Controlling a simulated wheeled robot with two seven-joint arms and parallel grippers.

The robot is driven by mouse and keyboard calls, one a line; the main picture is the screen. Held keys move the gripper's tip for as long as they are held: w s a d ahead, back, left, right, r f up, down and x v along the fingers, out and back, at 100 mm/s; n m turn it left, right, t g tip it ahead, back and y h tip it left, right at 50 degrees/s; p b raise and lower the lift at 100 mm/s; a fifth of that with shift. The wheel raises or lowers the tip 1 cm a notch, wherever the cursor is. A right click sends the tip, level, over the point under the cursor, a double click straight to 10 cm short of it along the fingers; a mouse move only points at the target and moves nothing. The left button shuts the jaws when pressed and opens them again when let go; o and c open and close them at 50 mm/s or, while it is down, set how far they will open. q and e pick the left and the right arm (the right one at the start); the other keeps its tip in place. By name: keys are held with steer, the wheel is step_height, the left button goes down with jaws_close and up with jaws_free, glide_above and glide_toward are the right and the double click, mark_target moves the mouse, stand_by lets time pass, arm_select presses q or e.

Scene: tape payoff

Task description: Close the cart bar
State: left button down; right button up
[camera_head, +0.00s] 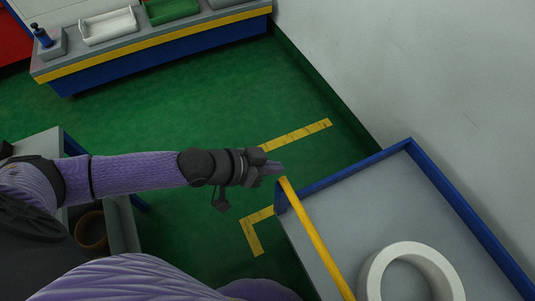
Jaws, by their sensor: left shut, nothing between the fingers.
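The cart (329,210) has a grey bed and a blue rim, and stands at the lower right. Its yellow bar (314,231) runs along the cart's left side, from the far-left corner down out of the bottom edge. I cannot tell whether the bar's far end rests in the corner post. My left gripper (278,168) is shut and empty, just above and left of that far end. Its fingertips look close to the bar; contact cannot be told. My right gripper is not in view.
A white ring-shaped roll (376,275) lies on the cart bed. A grey wall (430,70) stands close behind the cart. A blue bench with a yellow edge (160,51) holds trays at the upper left. Green floor with yellow marks (297,135) lies clear between them.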

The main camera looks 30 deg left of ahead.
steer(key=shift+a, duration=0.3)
